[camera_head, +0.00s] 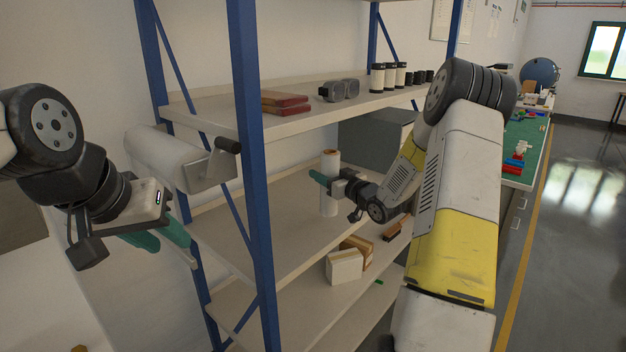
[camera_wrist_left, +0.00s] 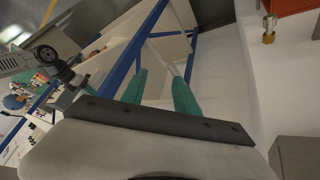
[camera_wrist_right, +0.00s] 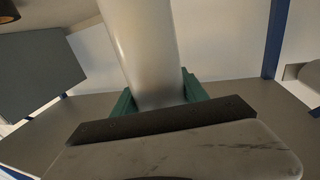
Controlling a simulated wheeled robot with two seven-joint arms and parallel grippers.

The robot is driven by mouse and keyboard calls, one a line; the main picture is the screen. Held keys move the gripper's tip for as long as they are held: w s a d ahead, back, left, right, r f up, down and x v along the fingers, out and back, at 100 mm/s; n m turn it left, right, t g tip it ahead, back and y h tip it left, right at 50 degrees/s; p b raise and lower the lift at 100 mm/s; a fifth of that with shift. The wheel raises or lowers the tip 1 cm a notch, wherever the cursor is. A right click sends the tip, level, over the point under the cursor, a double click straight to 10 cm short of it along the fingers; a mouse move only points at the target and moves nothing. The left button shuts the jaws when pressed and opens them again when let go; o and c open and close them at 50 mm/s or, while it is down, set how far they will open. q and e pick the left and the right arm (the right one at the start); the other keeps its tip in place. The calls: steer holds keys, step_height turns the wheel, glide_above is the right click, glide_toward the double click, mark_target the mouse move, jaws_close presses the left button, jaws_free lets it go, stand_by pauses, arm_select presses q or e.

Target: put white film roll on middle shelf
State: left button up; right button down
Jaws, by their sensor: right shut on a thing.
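The white film roll (camera_head: 329,163) stands upright at the middle shelf (camera_head: 270,212) of the blue-post rack. In the right wrist view the roll (camera_wrist_right: 143,45) rises between the green fingers of my right gripper (camera_wrist_right: 158,98). I cannot tell whether its base touches the shelf. My left gripper (camera_head: 158,238) is open and empty in front of the rack's left side, away from the roll. It also shows in the left wrist view (camera_wrist_left: 160,88) with its green fingers apart.
The upper shelf (camera_head: 205,117) holds red books (camera_head: 285,103), a grey object (camera_head: 339,90) and several canisters (camera_head: 389,77). A grey box (camera_head: 372,138) stands behind my right arm. Small boxes (camera_head: 344,266) and a brush (camera_head: 397,229) lie lower down. A wall-mounted roll (camera_head: 165,150) hangs at left.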

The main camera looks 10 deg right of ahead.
steer(key=w+f, duration=0.3)
steer(key=w, duration=0.1)
steer(key=shift+w+d+f, duration=0.3)
steer(key=shift+d+f, duration=0.05)
steer(key=shift+f, duration=0.2)
steer(key=c, duration=0.6)
jaws_free()
